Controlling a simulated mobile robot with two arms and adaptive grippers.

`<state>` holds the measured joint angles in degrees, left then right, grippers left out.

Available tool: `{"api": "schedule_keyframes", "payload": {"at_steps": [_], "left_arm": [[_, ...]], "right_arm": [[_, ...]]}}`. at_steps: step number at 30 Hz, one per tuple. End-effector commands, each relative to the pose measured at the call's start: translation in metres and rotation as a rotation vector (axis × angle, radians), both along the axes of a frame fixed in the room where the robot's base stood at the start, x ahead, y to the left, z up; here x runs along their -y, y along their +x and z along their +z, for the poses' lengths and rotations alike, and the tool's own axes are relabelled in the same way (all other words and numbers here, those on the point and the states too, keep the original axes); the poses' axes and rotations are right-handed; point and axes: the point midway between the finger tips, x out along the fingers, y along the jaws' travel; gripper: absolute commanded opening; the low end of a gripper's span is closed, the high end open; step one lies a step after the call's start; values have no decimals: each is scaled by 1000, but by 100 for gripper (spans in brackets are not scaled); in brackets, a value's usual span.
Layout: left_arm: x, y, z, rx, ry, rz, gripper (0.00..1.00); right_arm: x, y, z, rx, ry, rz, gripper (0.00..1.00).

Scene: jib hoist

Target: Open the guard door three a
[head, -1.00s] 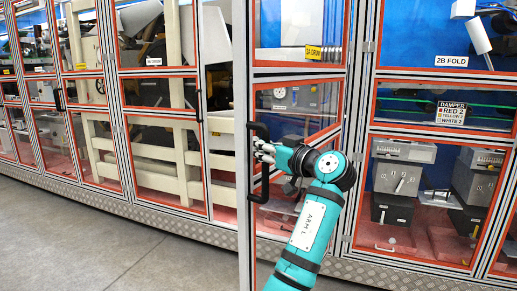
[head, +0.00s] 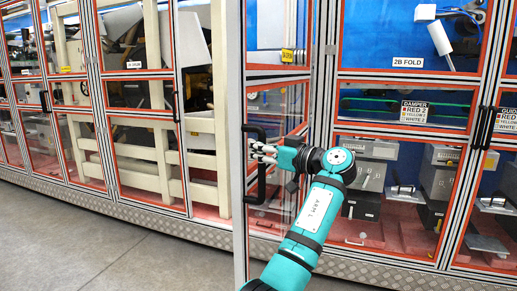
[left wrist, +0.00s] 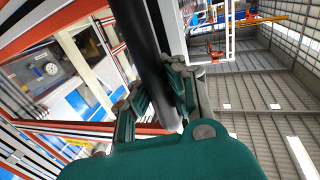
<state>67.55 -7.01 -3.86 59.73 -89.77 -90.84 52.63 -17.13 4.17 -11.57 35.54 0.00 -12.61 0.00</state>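Guard door three A (head: 240,225), a tall clear panel in a grey frame with a yellow label reading 3A, stands swung out from the cabinet front. Its free edge faces me, and there is a gap on its left. A black bar handle (head: 262,184) is on this door. My left gripper (head: 263,152) is at the upper part of the handle. In the left wrist view the black bar (left wrist: 158,85) passes between the fingers (left wrist: 160,105), which appear closed around it. The fingers partly hide the handle. My right gripper is not in view.
Closed guard panels in red-edged frames stand left and right, including one labelled 2B FOLD (head: 407,62). Cream beams (head: 205,160) show behind the gap. A tread-plate plinth (head: 120,215) runs along the bottom. The grey floor (head: 60,245) at front left is clear.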

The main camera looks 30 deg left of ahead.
Motion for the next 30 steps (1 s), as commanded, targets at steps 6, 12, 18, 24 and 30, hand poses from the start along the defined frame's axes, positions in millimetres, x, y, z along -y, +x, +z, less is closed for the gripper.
{"api": "schedule_keyframes", "payload": {"at_steps": [6, 12, 18, 24, 30], "left_arm": [[0, 1, -3, -3, -6, -3, 13], [0, 0, -2, -3, -5, -2, 29], [1, 0, -2, -3, -4, -1, 29], [22, -2, -2, -3, -4, -5, 29], [65, -7, -2, -4, -4, -5, 29]], "right_arm": [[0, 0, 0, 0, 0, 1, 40], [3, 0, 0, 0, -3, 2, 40], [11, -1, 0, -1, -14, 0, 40], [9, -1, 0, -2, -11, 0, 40], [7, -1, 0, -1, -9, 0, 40]]}}
